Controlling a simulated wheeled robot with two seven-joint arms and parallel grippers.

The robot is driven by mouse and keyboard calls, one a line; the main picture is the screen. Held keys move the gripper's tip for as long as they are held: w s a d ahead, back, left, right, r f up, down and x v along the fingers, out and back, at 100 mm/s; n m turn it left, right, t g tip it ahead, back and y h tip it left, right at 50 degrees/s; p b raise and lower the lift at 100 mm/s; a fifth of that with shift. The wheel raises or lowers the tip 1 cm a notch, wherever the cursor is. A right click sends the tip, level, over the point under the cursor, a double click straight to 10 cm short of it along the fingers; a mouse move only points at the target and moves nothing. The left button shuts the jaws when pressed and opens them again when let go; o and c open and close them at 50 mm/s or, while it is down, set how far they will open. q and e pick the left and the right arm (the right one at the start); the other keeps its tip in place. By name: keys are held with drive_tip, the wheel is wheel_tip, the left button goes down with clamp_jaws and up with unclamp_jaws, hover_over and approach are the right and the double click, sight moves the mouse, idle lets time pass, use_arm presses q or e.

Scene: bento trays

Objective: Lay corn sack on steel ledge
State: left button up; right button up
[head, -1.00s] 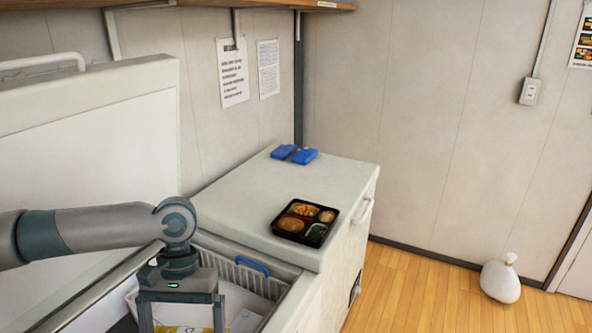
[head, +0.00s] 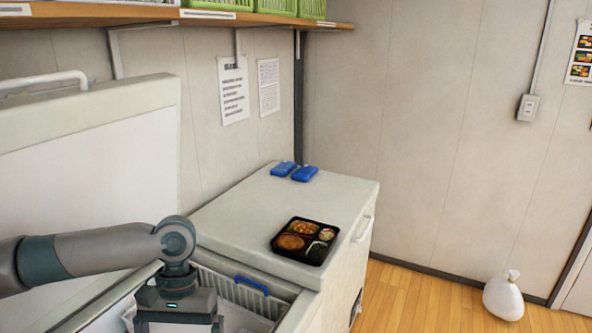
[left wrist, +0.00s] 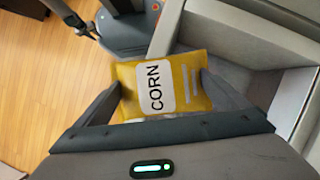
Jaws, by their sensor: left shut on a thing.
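The corn sack (left wrist: 182,92) is a yellow bag with a white label reading CORN. It shows in the left wrist view between the fingers of my left gripper (left wrist: 162,82), which is shut on it. In the head view my left gripper's body is over the open chest freezer (head: 222,262) at the bottom; its fingertips and the sack are below the frame there. I cannot make out a steel ledge in either view. A dark forked part at the upper left of the left wrist view may be my right gripper, but it is too small to tell.
A bento tray (head: 305,262) and two blue packs (head: 304,173) lie on the closed lid right of the opening. A white basket (head: 230,287) with a blue handle is inside. A wooden shelf (head: 270,19) holds green crates. A white bag (head: 503,297) stands on the floor.

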idle(0.4)
use_arm(q)
drive_tip(key=w+x, duration=0.1)
drive_tip(key=x, duration=1.3)
drive_tip(key=shift+w+f, duration=0.3)
drive_tip(key=shift+f, duration=0.15)
drive_tip(key=shift+s, duration=0.1)
